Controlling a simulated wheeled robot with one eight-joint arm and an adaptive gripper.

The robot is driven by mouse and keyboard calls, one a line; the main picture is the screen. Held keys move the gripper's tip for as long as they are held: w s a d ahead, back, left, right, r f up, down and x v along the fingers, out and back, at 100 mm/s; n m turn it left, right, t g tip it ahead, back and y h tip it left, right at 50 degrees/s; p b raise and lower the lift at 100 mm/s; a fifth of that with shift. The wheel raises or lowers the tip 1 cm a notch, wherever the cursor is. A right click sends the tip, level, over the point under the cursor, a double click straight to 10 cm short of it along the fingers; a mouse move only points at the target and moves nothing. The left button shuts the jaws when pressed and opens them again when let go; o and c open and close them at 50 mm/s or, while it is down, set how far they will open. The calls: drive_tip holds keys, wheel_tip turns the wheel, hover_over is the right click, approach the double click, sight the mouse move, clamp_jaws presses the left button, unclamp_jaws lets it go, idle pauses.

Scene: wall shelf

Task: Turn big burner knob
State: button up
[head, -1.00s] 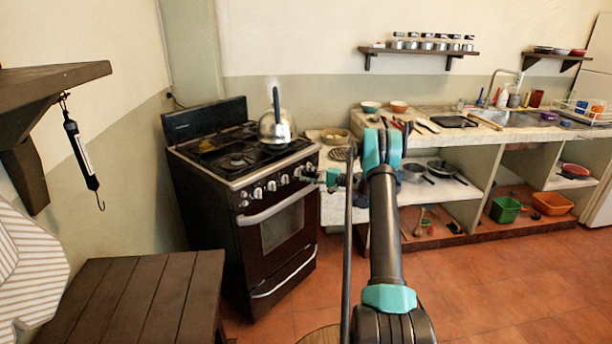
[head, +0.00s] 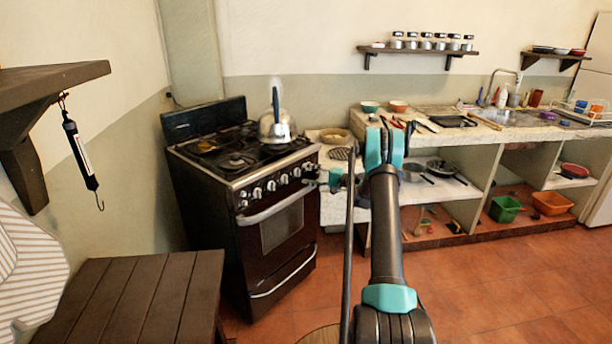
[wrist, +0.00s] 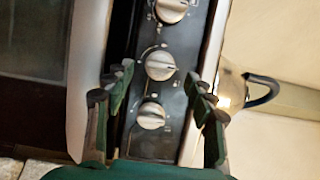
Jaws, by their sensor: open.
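The black stove (head: 232,240) stands left of centre in the head view, with a row of silver knobs along its front panel. In the wrist view the panel runs upward, showing an upper knob (wrist: 171,10), a middle knob (wrist: 160,65) and a lower knob (wrist: 151,115). I cannot tell which serves the big burner. My gripper (wrist: 159,74) is open and empty, its fingers on either side of the panel around the middle and lower knobs. I cannot tell whether they touch anything. In the head view my gripper (head: 322,180) is at the right end of the knob row.
A steel kettle (head: 277,128) stands on the stove top; its dark handle (wrist: 264,90) shows in the wrist view. The oven handle (head: 275,207) juts out below the knobs. A counter (head: 432,138) stands to the right. A wooden bench (head: 140,298) is at front left.

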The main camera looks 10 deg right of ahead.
drive_tip(key=v, duration=1)
drive_tip(key=shift+d, duration=0.35)
drive_tip(key=shift+s, duration=0.1)
drive_tip(key=s+a+r+n+g+h, duration=0.1)
drive_tip(key=s+a+r+g+h, duration=0.2)
drive_tip(key=s+a, duration=0.55)
drive_tip(key=s+a+r+n+g+h, duration=0.1)
drive_tip(key=s+a+r+h, duration=0.3)
drive_tip(key=s, duration=0.8)
drive_tip(key=s+d+f+n+h, duration=0.1)
drive_tip(key=s+f+h, duration=0.1)
drive_tip(key=s, duration=0.8)
drive_tip(key=s+d+f+n+h, duration=0.1)
drive_tip(key=s+h, duration=0.3)
drive_tip(key=s, duration=0.6)
drive_tip(key=s+d+f+n+h, duration=0.1)
drive_tip(key=s+d+f+h, duration=0.1)
drive_tip(key=s, duration=0.8)
drive_tip(key=shift+d+f+h, duration=0.3)
drive_tip(key=shift+f+h, duration=0.2)
drive_tip(key=shift+f, duration=0.25)
